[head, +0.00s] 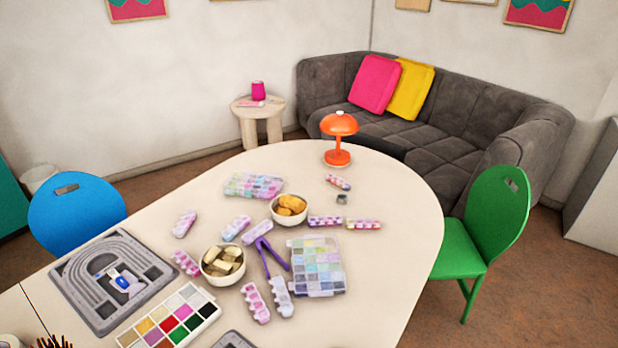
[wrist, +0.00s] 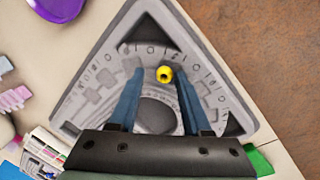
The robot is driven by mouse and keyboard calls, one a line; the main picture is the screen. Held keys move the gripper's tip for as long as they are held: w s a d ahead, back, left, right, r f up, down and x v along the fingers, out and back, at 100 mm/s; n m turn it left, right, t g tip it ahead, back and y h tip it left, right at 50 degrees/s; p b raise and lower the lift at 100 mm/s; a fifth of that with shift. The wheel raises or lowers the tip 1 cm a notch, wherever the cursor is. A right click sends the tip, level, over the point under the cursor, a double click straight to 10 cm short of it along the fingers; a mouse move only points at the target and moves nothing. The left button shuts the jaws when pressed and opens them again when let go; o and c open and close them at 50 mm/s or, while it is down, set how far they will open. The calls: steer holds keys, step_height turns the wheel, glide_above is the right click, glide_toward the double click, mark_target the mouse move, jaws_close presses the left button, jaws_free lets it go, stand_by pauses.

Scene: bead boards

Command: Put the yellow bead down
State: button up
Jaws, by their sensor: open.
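The yellow bead (wrist: 165,74) shows in the wrist view over the upper part of a grey triangular bead board (wrist: 92,100). My gripper (wrist: 160,76) is open, with its two blue fingers apart over the board. The bead lies between the fingertips, closer to the right one, with a gap to the left one. I cannot tell whether it touches the right finger. It appears to rest on the board, but its exact height is unclear. I see neither the bead nor my gripper in the head view.
The board lies near the table edge, with brown floor (wrist: 270,40) beyond it on the right. The head view shows a grey arch board (head: 70,277), a colour palette (head: 203,318), purple tweezers (head: 271,262), two bowls and several bead boxes.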

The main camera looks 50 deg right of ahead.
step_height(320, 180, up, 12)
steer(key=s+a+p, duration=0.1)
steer(key=shift+s+a, duration=0.15)
steer(key=w+d+r+m+t+h, duration=0.2)
steer(key=w+r+t, duration=0.5)
steer(key=w+r, duration=1.05)
steer(key=w+a+r+m+t+h, duration=0.1)
steer(key=w+a+r+t, duration=0.2)
steer(key=r, duration=0.5)
steer(key=w+a+r+m+t, duration=0.1)
steer(key=w+a+r+t, duration=0.15)
steer(key=r, duration=0.65)
steer(key=s+a+r+m+t+y, duration=0.1)
steer(key=a+r+t, duration=0.35)
steer(key=r, duration=0.65)
steer(key=s+a+r+m+t+y, duration=0.15)
steer(key=a+r+t, duration=0.3)
steer(key=r, duration=0.65)
steer(key=s+a+r+m+t+y, duration=0.1)
steer(key=s+a+r+t, duration=0.1)
steer(key=r, duration=0.4)
steer(key=s+a+r+m+t, duration=0.1)
steer(key=s+a+r+t, duration=0.1)
steer(key=s+a+r, duration=0.2)
steer(key=s+r, duration=0.3)
steer(key=shift+a+r+t+y, duration=0.3)
steer(key=shift+a+t+y, duration=0.05)
